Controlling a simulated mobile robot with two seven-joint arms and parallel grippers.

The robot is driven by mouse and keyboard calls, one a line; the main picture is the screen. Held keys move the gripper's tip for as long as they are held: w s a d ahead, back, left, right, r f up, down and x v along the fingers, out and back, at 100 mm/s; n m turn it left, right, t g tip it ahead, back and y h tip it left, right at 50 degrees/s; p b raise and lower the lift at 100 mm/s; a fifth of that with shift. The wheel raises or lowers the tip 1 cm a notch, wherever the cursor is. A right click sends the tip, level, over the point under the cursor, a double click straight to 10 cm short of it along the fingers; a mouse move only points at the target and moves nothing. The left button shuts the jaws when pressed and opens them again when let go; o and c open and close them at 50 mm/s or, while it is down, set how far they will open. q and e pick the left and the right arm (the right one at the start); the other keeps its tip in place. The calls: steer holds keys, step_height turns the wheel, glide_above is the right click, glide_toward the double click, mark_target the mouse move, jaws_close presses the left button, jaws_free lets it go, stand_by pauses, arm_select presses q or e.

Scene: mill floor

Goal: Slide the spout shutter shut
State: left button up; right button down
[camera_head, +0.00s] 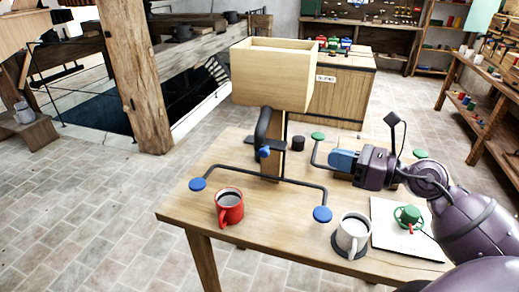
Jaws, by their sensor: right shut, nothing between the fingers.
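A pale wooden hopper box (270,78) stands above the table on a wooden post. Below it is a curved black spout part (263,127) with a small blue piece (265,152) at its lower end. A dark flat plate sits there too; I cannot tell how far the shutter is open. My right gripper (338,160), with blue fingertips, is shut and empty. It is to the right of the spout, apart from it, pointing left. My left gripper is not in view.
A black frame with blue and green round feet surrounds the post.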

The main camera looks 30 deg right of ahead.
steer(key=shift+s+a+f+n+g, duration=0.15)
steer(key=shift+f+n+g, duration=0.1)
steer(key=shift+f+n, duration=0.15)
steer(key=shift+s+a+f+n+g, duration=0.15)
steer(key=shift+f+n+g, duration=0.1)
steer(key=shift+n, duration=0.25)
steer(key=p, duration=0.1)
glide_toward(268, 154)
steer(key=x, duration=0.6)
steer(key=shift+d, duration=0.1)
steer(key=shift+w+a+f, duration=0.1)
steer(key=shift+w+a, duration=0.2)
steer(key=shift+w, duration=0.25)
steer(key=shift+w+a, duration=0.1)
steer(key=shift+w, duration=0.05)
